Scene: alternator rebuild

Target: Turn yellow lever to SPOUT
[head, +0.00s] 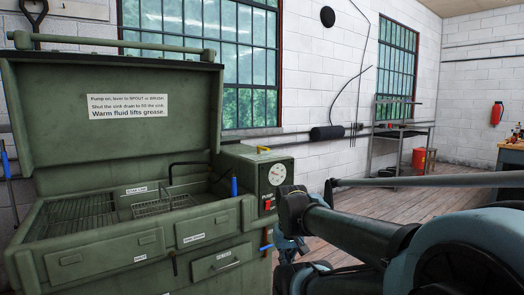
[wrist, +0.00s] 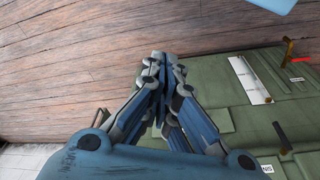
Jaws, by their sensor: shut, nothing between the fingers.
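A small yellow lever (head: 263,149) sits on top of the control box (head: 262,175) at the right end of the green parts washer (head: 140,235). No SPOUT mark at the lever is readable. My gripper (wrist: 160,62) is shut and empty in the wrist view, with the wooden floor beyond its fingertips and the washer's green body to its right. In the head view, part of my gripper (head: 290,243) shows low beside the washer's right side, below the lever and apart from it. My arm partly hides it.
A round dial (head: 277,174) and a red switch (head: 267,204) are on the box. A blue handle (head: 234,187) stands left of it.

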